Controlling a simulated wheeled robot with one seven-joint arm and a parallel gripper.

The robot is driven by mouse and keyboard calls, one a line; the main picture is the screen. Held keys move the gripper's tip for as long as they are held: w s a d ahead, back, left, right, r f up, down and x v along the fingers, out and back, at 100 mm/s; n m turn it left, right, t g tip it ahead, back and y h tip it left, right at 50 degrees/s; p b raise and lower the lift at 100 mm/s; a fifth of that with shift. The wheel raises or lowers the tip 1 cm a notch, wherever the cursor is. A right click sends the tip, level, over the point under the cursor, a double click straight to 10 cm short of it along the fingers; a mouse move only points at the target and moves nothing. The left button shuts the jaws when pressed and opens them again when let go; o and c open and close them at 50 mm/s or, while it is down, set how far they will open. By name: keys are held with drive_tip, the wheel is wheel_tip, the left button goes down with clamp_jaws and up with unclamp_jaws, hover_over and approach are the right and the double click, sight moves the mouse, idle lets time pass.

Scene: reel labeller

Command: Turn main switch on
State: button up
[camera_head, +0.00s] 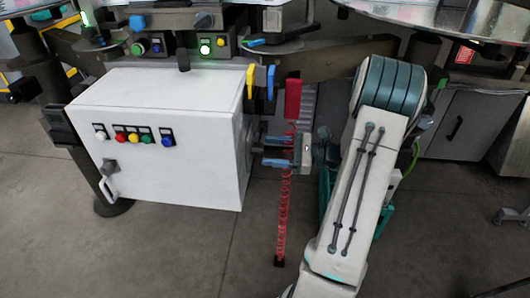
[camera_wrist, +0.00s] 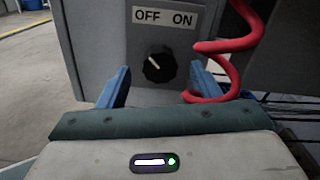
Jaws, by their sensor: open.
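The main switch (camera_wrist: 158,64) is a round black knob on a grey panel in the wrist view, under a label (camera_wrist: 165,17) reading OFF and ON. A white mark on the knob points to the upper left, towards OFF. My gripper (camera_wrist: 160,84) is open, with its blue fingers on either side of the knob, lower in the picture. I cannot tell how far the fingertips are from the panel. In the head view my gripper (camera_head: 276,152) is at the right side of the white cabinet (camera_head: 190,171); the switch is hidden there.
A red coiled cable (camera_head: 284,215) hangs beside my gripper and passes close to the right finger in the wrist view (camera_wrist: 230,45). The cabinet front carries several coloured buttons (camera_head: 133,138) and a handle (camera_head: 108,182). Open floor (camera_head: 150,250) lies in front.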

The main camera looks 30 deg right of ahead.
sight(258, 150)
drive_tip(key=shift+x, duration=1.2)
drive_tip(key=c, duration=1)
